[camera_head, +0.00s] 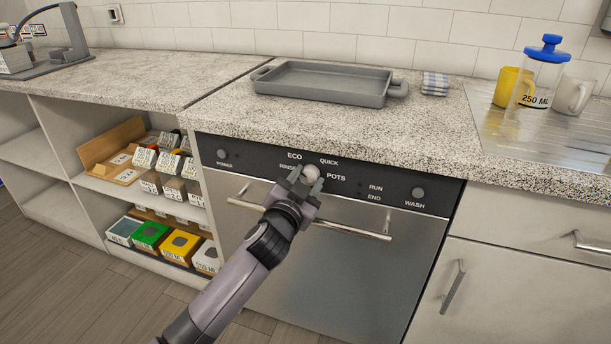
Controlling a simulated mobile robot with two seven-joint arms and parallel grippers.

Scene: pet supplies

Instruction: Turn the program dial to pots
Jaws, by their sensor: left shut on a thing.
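The program dial (311,172) is a pale round knob on the black control panel (385,191) of a steel dishwasher. Labels ECO, QUICK, RINSE and POTS stand around it, with POTS to its right. My left gripper (306,180) is shut on the dial, one finger on each side. The gripper hides part of the dial, and I cannot tell which label its pointer faces. My right gripper is not in view.
A POWER button (222,154) and a WASH button (418,193) sit at the panel's ends. The door handle bar (345,232) runs below the gripper. A grey tray (325,83) lies on the speckled counter above.

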